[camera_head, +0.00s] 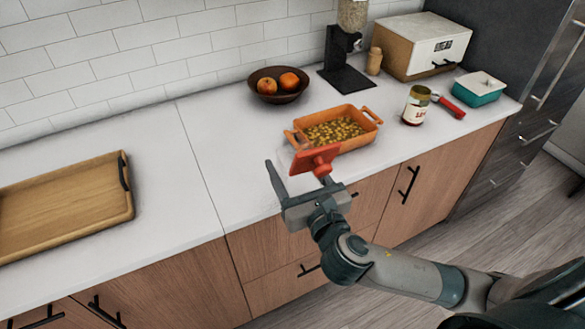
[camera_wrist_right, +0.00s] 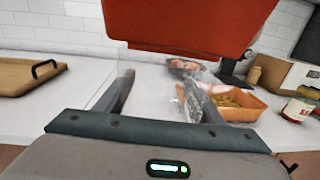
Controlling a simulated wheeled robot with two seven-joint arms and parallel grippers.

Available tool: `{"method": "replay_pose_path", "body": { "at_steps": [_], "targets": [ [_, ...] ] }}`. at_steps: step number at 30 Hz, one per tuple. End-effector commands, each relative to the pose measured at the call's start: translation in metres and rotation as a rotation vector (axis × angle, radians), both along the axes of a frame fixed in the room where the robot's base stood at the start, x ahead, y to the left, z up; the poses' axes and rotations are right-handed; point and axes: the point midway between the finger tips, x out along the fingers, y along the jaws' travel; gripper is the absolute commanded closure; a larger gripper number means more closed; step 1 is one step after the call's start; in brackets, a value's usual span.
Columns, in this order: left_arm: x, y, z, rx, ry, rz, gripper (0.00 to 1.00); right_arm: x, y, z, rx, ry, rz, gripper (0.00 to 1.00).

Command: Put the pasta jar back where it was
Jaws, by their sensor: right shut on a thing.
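My right gripper (camera_head: 300,185) is shut on a clear jar with a red lid, which I take to be the pasta jar. Its red lid (camera_head: 314,160) shows beside the fingers, in front of the orange dish, near the counter's front edge. In the right wrist view the lid (camera_wrist_right: 190,22) fills the top, and the faint clear body (camera_wrist_right: 150,92) shows between the fingers. The clear walls are hard to make out in the head view. My left gripper is not in view.
An orange baking dish (camera_head: 372,119) holds pasta pieces. Behind it are a dark fruit bowl (camera_head: 278,97) and a dispenser (camera_head: 348,78). To its right are a labelled jar (camera_head: 416,105), a red-handled tool (camera_head: 449,107) and a teal container (camera_head: 480,96). A wooden tray (camera_head: 118,200) lies left; white counter between is clear.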

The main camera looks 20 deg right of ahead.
Motion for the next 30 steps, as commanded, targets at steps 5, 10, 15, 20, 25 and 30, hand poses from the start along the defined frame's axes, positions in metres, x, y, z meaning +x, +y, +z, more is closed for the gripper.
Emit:
{"method": "replay_pose_path", "body": {
  "at_steps": [5, 10, 15, 20, 25, 30],
  "targets": [
    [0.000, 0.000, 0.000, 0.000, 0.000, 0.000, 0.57, -0.023, 0.002, -0.011, 0.008, 0.002, 0.003, 0.77],
    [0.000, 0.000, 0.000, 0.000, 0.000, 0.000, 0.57, -0.051, 0.001, -0.022, 0.009, 0.003, 0.003, 0.77],
    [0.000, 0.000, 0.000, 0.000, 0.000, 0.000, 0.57, -0.074, 0.000, -0.027, 0.003, 0.000, -0.001, 0.77],
    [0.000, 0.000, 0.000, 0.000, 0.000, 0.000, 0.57, -0.084, -0.002, -0.030, -0.003, -0.001, -0.005, 0.77],
    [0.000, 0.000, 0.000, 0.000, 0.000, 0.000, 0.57, -0.086, -0.002, -0.030, -0.005, -0.002, -0.005, 0.77],
    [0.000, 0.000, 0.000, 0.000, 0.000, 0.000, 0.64, -0.086, -0.002, -0.030, -0.005, -0.002, -0.005, 0.77]
  ]
}}
